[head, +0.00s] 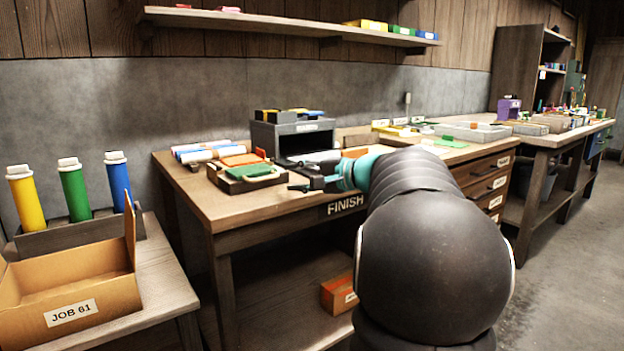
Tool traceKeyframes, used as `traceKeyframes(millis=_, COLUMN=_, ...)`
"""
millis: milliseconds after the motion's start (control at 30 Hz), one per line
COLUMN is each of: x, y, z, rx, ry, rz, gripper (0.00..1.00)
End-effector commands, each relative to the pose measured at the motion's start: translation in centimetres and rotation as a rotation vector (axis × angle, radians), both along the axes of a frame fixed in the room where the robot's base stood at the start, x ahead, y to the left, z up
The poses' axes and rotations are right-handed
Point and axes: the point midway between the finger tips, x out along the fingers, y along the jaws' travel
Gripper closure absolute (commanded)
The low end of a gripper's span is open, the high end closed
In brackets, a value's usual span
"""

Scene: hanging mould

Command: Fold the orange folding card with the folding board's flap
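The folding board (213,171) lies on the left part of the FINISH bench, small in the head view. An orange piece (241,159), which looks like the folding card, lies on its far part. A green panel with a pale curved handle (262,178), apparently the flap, lies at its near side. I cannot tell at this size whether the card is folded. My gripper (303,178), dark with a teal wrist behind it, is just right of the board, low over the bench. A gap between it and the green panel is hard to judge. Its fingers are too small to read.
A grey box (270,138) with a dark opening stands behind my gripper. Coloured rolls (200,150) lie behind the board. A JOB 61 carton (95,293) and coloured bottles (74,190) stand on the left table. The bench front left of my gripper is clear.

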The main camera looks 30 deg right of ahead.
Motion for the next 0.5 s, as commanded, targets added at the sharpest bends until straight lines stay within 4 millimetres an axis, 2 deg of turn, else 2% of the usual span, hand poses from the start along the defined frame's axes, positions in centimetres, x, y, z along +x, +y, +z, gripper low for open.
traceKeyframes(millis=200, x=-2.8, y=-1.3, z=0.7, rx=0.0, ry=-0.001, rz=-0.002, gripper=0.64)
traceKeyframes(millis=500, x=-3.8, y=-1.8, z=0.9, rx=-0.001, ry=0.0, rz=0.0, gripper=0.64)
